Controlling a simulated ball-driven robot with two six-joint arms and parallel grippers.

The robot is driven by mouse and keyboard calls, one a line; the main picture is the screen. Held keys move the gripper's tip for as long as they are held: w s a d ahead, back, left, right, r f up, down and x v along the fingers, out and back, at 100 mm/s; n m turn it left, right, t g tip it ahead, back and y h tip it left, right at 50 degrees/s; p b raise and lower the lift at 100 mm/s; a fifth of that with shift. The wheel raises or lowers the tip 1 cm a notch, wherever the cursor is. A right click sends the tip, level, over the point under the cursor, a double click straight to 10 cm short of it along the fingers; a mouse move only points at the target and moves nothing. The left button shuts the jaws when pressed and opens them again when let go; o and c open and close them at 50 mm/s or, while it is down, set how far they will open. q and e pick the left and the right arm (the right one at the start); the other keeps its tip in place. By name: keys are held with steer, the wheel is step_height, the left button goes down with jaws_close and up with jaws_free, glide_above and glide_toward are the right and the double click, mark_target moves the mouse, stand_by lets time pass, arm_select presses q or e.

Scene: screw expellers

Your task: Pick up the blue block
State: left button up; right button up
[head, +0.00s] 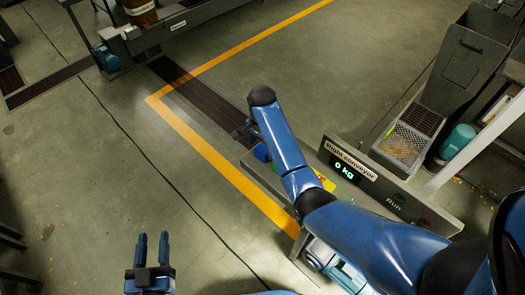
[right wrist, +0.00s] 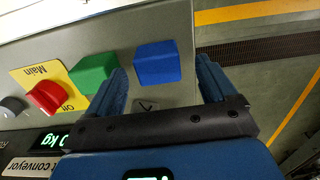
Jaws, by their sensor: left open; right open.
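The blue block (right wrist: 157,63) sits on the grey top of the conveyor's control panel (right wrist: 150,22). In the head view the blue block (head: 262,152) shows only partly beside my right arm. My right gripper (right wrist: 161,66) is open, its two fingers apart on either side of the blue block in the right wrist view. Whether they reach down to its height I cannot tell. In the head view my right gripper (head: 245,131) is partly hidden by its wrist. My left gripper (head: 152,243) is open and empty, low over the floor at the bottom left.
A green block (right wrist: 93,74) stands beside the blue one, close to one finger. A red switch (right wrist: 47,96) on a yellow plate (right wrist: 32,76) lies further left. The panel's display (head: 352,170) reads 0 kg. Floor (head: 90,170) left of the panel is open.

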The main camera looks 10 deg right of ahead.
mark_target(263, 149)
steer(key=shift+d+f+p, duration=0.1)
steer(key=shift+f+p, duration=0.25)
steer(key=shift+f, duration=1.35)
steer(key=shift+c, duration=0.3)
steer(key=c, duration=1)
steer(key=shift+r, duration=0.1)
